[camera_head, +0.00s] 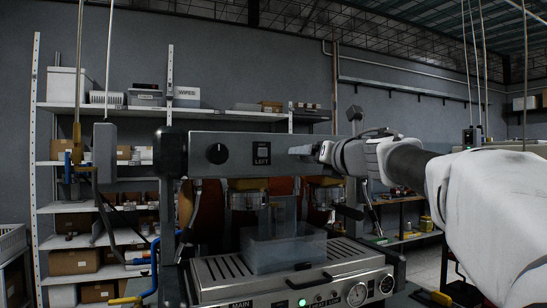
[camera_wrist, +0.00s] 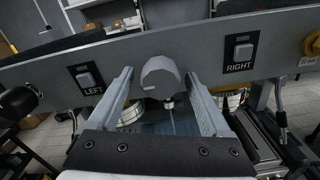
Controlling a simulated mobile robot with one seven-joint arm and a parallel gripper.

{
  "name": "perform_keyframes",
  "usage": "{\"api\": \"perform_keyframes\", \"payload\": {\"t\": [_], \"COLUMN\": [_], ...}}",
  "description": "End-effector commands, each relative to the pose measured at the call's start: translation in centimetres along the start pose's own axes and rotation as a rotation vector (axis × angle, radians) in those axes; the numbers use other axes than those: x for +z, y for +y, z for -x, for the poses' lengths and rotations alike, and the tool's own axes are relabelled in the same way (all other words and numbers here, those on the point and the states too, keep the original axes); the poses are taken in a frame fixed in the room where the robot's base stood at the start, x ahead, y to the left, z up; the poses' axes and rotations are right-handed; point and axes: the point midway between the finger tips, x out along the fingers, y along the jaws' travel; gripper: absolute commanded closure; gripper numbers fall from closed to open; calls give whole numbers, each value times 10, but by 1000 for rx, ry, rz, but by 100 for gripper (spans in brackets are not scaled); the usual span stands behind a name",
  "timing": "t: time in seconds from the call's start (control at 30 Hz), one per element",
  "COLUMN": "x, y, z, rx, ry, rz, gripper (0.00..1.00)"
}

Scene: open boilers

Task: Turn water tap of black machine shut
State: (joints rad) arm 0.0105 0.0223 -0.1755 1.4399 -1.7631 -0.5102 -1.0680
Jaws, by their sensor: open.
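The coffee machine has a dark grey front panel (camera_head: 280,150) with black ends. In the wrist view, a grey faceted knob (camera_wrist: 160,77), which looks like the water tap, sticks out of the panel (camera_wrist: 215,45) between the LEFT switch (camera_wrist: 87,79) and the RIGHT switch (camera_wrist: 242,52). My gripper (camera_wrist: 160,85) is open, with one finger on each side of the knob. I cannot tell whether either finger touches it. In the head view my gripper (camera_head: 305,151) is at the panel, right of the LEFT switch (camera_head: 262,153), and hides the knob.
A black round knob (camera_head: 217,153) sits on the panel's left part. A clear container (camera_head: 283,248) stands on the drip tray (camera_head: 225,268) below. A lower panel with gauges (camera_head: 357,294) is in front. Shelves (camera_head: 110,108) with boxes stand behind on the left.

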Motion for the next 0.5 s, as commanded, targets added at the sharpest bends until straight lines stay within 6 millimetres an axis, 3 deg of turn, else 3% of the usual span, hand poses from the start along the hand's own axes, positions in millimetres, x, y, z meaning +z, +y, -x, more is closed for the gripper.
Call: {"api": "perform_keyframes", "payload": {"t": [0.3, 0.5], "x": [0, 0], "y": [0, 0], "z": [-3, -2], "rx": [0, 0], "ry": [0, 0], "rz": [0, 0], "gripper": [18, 54]}}
